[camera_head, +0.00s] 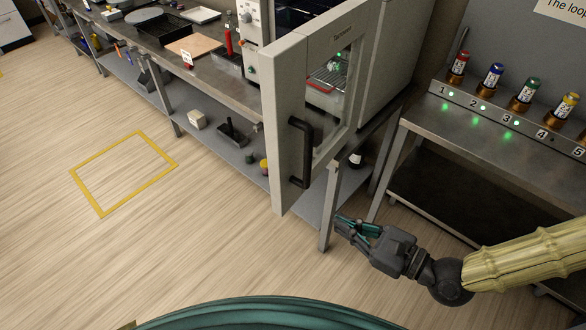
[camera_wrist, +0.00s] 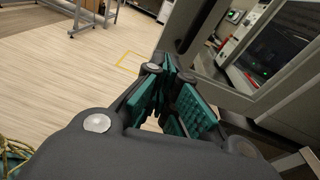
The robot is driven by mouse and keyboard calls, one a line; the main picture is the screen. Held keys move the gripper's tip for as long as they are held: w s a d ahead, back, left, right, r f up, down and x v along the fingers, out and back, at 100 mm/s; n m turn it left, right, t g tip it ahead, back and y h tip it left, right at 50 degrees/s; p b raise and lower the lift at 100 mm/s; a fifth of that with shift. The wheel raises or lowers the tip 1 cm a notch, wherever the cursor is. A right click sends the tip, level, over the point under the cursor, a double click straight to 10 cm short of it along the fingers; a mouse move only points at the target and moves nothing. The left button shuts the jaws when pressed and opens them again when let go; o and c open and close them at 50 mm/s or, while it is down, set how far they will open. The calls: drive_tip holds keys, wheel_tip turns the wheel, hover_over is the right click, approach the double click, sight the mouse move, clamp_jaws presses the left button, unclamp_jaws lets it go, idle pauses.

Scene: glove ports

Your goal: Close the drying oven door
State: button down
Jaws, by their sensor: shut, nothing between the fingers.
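The drying oven door (camera_head: 283,115) is a light grey panel with a window and a dark vertical handle (camera_head: 301,152). It stands swung open from the drying oven (camera_head: 388,50), toward the room, past the bench front. My gripper (camera_head: 345,222) is at the lower right of the door, below and right of the handle, apart from it. Its teal fingers are together and hold nothing. In the wrist view, the closed fingers (camera_wrist: 170,100) point toward the floor, with the door (camera_wrist: 215,88) at the upper right. A wire rack (camera_head: 328,80) shows inside the oven through the window.
A steel bench (camera_head: 215,88) with trays and tools runs to the upper left, with a lower shelf (camera_head: 226,142) holding small items. A right table (camera_head: 480,130) carries several numbered bottles. A yellow floor outline (camera_head: 100,213) lies on clear floor at left.

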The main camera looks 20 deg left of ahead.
drive_tip(key=m+y, duration=0.1)
approach(281, 172)
drive_tip(key=p+x, duration=0.5)
drive_tip(key=shift+a, duration=0.2)
drive_tip(key=shift+p+x, duration=0.4)
drive_tip(key=shift+x, duration=0.45)
